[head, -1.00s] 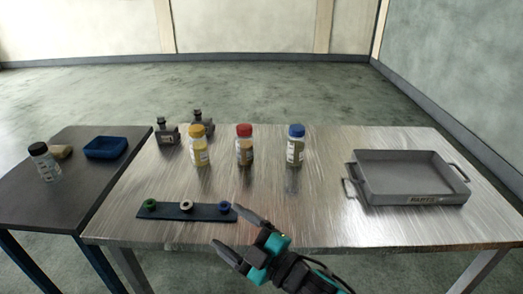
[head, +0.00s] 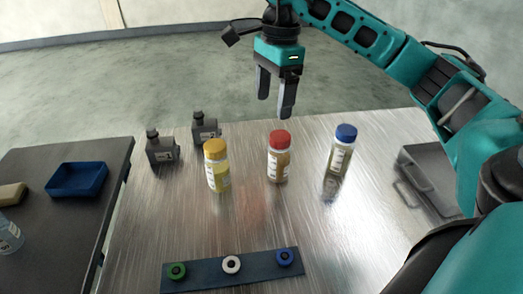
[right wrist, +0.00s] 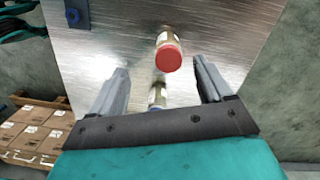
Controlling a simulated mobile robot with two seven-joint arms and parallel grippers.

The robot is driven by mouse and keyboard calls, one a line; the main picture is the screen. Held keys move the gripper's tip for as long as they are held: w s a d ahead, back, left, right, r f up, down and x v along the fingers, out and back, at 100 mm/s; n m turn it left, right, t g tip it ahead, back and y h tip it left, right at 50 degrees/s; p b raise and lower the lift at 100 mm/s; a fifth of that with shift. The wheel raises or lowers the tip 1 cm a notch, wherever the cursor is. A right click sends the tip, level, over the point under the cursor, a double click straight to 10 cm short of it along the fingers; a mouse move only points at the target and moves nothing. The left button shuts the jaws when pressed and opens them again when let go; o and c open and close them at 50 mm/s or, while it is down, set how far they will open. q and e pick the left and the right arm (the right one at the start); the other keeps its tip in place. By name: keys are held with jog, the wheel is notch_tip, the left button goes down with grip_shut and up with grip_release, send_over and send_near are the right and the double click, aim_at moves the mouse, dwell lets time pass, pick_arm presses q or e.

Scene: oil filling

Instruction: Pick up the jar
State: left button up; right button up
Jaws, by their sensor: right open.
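Three jars with pale contents stand upright in a row on the metal table: one with a yellow lid (head: 217,172), one with a red lid (head: 279,160) and one with a blue lid (head: 342,150). My right gripper (head: 275,95) is open and empty, pointing down, raised above and behind the red-lidded jar. In the right wrist view, the red-lidded jar (right wrist: 168,53) shows beyond the fingers (right wrist: 162,80), apart from them. A second jar (right wrist: 157,95) shows between the fingers, partly hidden by the gripper body; its lid looks bluish. My left gripper is not in view.
A dark strip (head: 205,279) with green, white and blue rings lies in front. Two dark grey bottles (head: 161,150) stand behind left. A grey tray (head: 428,180) at right is partly hidden by my right arm. A blue bin (head: 77,180) sits on the side table.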

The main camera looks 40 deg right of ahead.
jog(key=d+r, duration=0.1)
jog(key=d, duration=0.1)
jog(key=h, duration=0.1)
send_over(280, 136)
notch_tip(280, 136, down, 6)
jog(key=shift+b, duration=0.4)
jog(key=shift+d+f, duration=0.1)
jog(key=shift+f, duration=3.1)
grip_shut()
